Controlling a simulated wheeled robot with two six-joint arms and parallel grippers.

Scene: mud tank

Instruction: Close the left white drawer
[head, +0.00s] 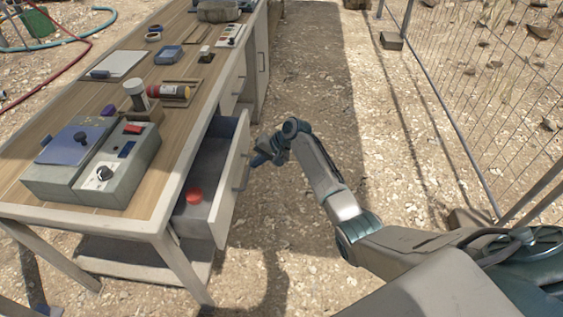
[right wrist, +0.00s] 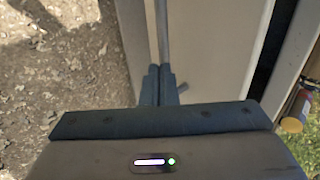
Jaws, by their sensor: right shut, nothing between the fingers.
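The white drawer (head: 229,190) stands pulled out from the near part of the desk, its front facing right. A red round object (head: 194,196) lies inside it. My right gripper (head: 259,159) is at the outer side of the drawer front, near its handle (head: 245,171). In the right wrist view my right gripper's fingers (right wrist: 159,85) are together in front of the pale drawer front (right wrist: 210,60), close to the grey handle bar (right wrist: 162,30). Whether they touch it I cannot tell. My left gripper is not in view.
The wooden desk (head: 184,124) holds grey control boxes (head: 115,175), a red cylinder (head: 168,91) and small items. Another closed white drawer (head: 233,82) is farther along. Gravel ground lies to the right, bounded by a wire fence (head: 470,90).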

